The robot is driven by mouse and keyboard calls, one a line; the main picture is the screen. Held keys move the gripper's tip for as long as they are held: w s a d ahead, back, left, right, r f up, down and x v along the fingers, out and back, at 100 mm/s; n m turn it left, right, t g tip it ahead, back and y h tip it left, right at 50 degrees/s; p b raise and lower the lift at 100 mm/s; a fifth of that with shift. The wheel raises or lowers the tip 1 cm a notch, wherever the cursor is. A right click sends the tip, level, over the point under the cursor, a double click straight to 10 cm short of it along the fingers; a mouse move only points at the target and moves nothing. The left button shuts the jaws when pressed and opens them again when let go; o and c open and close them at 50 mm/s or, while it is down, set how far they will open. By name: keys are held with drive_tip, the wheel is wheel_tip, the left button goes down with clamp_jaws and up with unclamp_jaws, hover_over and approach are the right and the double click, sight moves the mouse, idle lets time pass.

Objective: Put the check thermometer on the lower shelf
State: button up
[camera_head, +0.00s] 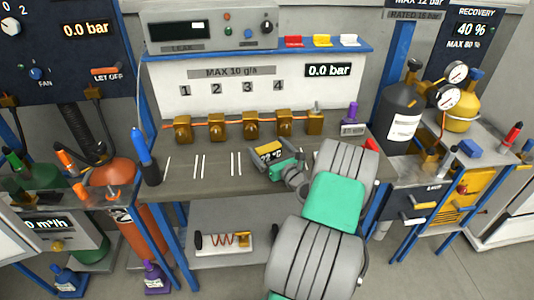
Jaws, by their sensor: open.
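The check thermometer appears to be the small yellow block with a dark display (269,149) on the grey workbench, right of the middle. My gripper (270,156) is at it, coming in from the lower right. Its jaws are open, with grey finger parts to the left and right of the thermometer. I cannot tell whether they touch it. My green and grey wrist hides part of its near side. The lower shelf (205,258) is under the bench, and my arm covers its right part.
A white board with a copper coil (225,243) lies on the lower shelf. Brass valves (250,126) line the bench's back. A blue torch-like tool (145,157) stands at its left end, with white strips (200,166) beside it. A dark grey cylinder (400,115) stands to the right.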

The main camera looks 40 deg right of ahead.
drive_tip(key=w, duration=0.3)
drive_tip(key=shift+d, duration=0.25)
drive_tip(key=shift+c, duration=0.2)
